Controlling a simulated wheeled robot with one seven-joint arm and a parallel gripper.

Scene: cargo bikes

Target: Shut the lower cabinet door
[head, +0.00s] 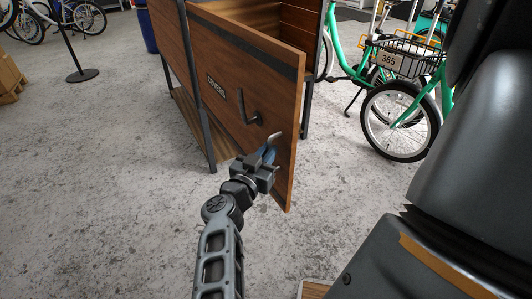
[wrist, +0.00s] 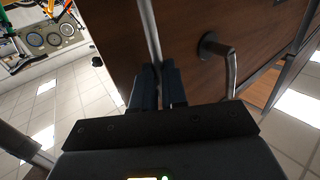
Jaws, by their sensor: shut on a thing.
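The wooden cabinet door (head: 215,65) has a dark band along its top and a small label reading COVERS. It appears to stand open, angled out from the cabinet. An L-shaped dark handle (head: 245,107) sits on its face; in the wrist view a bent handle on a round mount (wrist: 230,65) is right of my fingers, apart from them. My gripper (head: 268,155) is close to the door's lower right part. Its blue fingers (wrist: 158,88) are shut on a grey metal bar (wrist: 152,35), seemingly another handle. Where that bar attaches is hidden.
Green bikes (head: 400,115) stand to the right of the cabinet. Concrete floor (head: 110,170) is clear in front and left.

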